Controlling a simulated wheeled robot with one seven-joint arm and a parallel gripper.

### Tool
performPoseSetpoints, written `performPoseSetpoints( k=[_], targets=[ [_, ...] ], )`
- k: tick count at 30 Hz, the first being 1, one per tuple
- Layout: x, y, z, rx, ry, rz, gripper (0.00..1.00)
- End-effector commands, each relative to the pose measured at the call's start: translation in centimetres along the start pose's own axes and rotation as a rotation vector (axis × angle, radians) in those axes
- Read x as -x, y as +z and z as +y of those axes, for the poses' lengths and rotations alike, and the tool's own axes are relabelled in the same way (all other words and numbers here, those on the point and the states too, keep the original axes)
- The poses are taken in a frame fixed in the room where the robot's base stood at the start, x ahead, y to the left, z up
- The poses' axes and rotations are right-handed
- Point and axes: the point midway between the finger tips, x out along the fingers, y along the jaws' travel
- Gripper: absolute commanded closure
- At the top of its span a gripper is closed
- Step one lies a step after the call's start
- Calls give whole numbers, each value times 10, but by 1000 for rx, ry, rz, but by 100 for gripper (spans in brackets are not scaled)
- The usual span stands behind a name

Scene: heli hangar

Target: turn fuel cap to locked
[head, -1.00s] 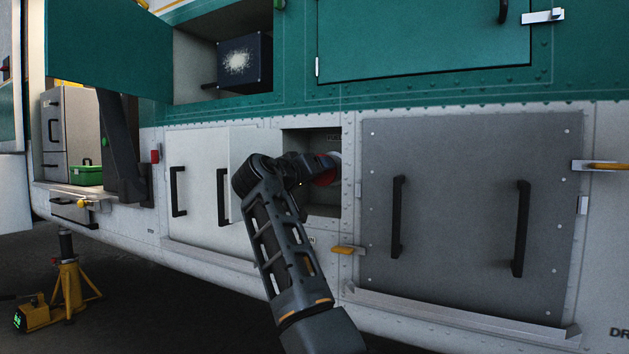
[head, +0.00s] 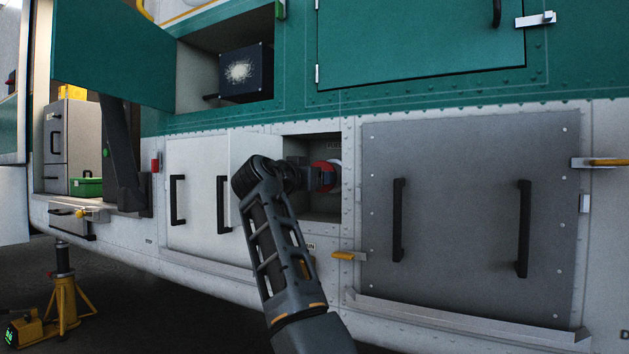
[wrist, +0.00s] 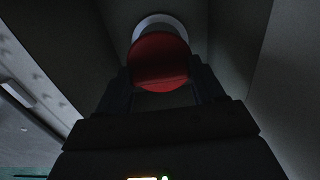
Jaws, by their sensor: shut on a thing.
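The red fuel cap (head: 322,175) sits inside a small open recess (head: 318,210) low on the helicopter's white side. My gripper (head: 318,177) reaches into the recess and is shut on the cap, which is partly hidden behind it in the head view. In the wrist view the round red cap (wrist: 160,62) lies between the two fingers of my gripper (wrist: 163,90), with a pale ring (wrist: 158,22) behind it. A small label (head: 334,146) shows in the recess above the cap; I cannot read it, nor tell the cap's turn angle.
The recess's white door (head: 246,165) stands open just left of my arm. A yellow latch handle (head: 345,256) juts out below right. A grey panel with black handles (head: 460,200) fills the right. A yellow jack (head: 62,300) stands on the floor at left.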

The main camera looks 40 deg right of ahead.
Motion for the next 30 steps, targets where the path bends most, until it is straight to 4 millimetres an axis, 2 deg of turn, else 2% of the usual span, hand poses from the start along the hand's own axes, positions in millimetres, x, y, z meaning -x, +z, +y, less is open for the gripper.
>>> performPoseSetpoints(
  k=[10, 11, 18, 26, 30],
  targets=[
    [0, 2, 0, -4, 0, -4, 62],
    [0, 2, 0, -4, 0, -4, 31],
    [0, 1, 0, -3, 0, -2, 8],
    [1, 0, 0, -3, 0, -1, 6],
    [12, 0, -1, -3, -2, 0, 6]
  ],
)
